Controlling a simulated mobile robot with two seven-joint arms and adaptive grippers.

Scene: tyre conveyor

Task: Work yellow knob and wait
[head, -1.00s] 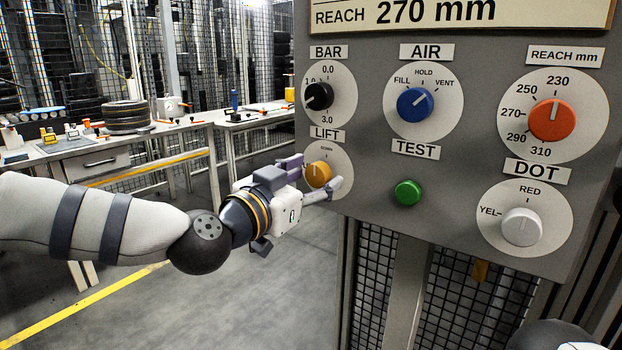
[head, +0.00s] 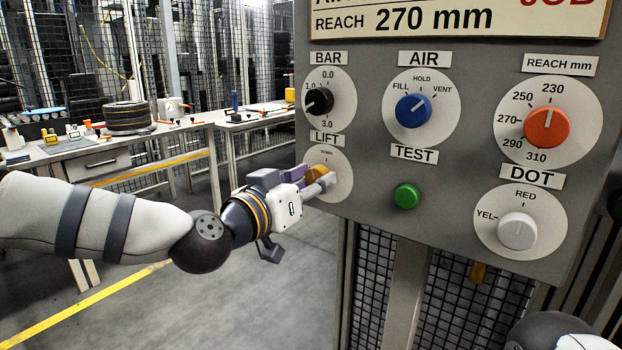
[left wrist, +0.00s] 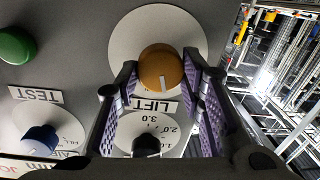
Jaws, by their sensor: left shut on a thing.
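The yellow-orange LIFT knob (head: 319,170) sits on a white round dial (head: 340,172) at the lower left of the grey panel. My left gripper (head: 318,180) comes in from the left and is shut on this knob, hiding part of it and of the dial. In the left wrist view the knob (left wrist: 158,68) shows between the two purple-padded fingers (left wrist: 153,90). There the panel is upside down, and the knob's white pointer line points roughly toward the LIFT label (left wrist: 155,106). My right gripper is not in view.
Close around are the black BAR knob (head: 319,101) above, the blue AIR knob (head: 412,110), the green TEST button (head: 406,196), the orange REACH knob (head: 546,127) and the white DOT knob (head: 516,231). Benches (head: 110,150) stand behind left. A sign (head: 450,20) tops the panel.

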